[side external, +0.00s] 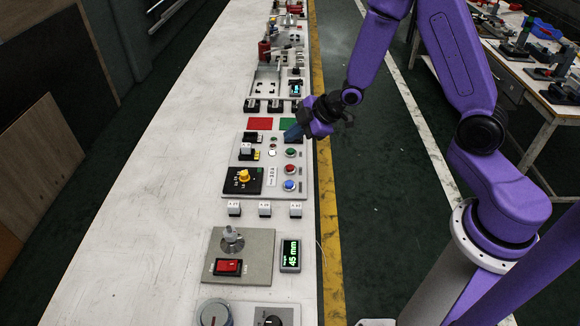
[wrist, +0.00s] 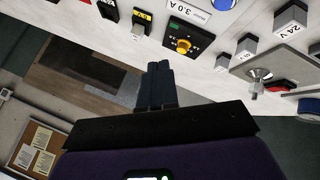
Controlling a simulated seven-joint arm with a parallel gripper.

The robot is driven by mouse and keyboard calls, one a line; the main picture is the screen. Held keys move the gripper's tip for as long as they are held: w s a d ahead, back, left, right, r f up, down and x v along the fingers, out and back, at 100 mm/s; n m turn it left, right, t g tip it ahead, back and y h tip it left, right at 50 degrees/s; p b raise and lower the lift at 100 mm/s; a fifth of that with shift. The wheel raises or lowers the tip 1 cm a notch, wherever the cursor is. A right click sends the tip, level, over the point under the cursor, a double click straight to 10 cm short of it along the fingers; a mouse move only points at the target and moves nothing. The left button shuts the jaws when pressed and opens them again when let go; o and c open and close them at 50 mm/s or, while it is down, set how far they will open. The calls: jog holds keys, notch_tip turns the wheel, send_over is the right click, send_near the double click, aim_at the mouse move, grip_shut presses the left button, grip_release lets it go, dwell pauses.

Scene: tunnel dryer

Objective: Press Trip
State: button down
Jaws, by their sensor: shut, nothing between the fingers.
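A light grey control panel (side external: 235,205) lies on the long white bench. On its right side are a green button (side external: 291,153), a red button (side external: 291,169) and a blue button (side external: 289,185). A yellow knob (side external: 244,175) sits on a black plate at its left; it also shows in the wrist view (wrist: 183,46). No label reading Trip is legible. My gripper (side external: 292,133) is shut and empty, near the far right corner of the panel, by the green button. In the wrist view, its dark fingertips (wrist: 159,66) are together, with no contact visible.
Nearer on the bench are small white labelled blocks (side external: 264,209), a red rocker switch (side external: 228,267) and a display reading 45 mm (side external: 290,256). The bench's left side is clear.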

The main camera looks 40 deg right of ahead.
aim_at(293, 168)
jog(key=shift+w+d+f+t, duration=0.4)
jog(key=shift+w+d+f, duration=0.1)
jog(key=shift+w+d, duration=0.25)
jog(key=shift+f, duration=4.4)
jog(key=shift+f, duration=0.1)
jog(key=shift+f, duration=0.3)
jog(key=shift+f, duration=0.4)
jog(key=shift+r, duration=0.8)
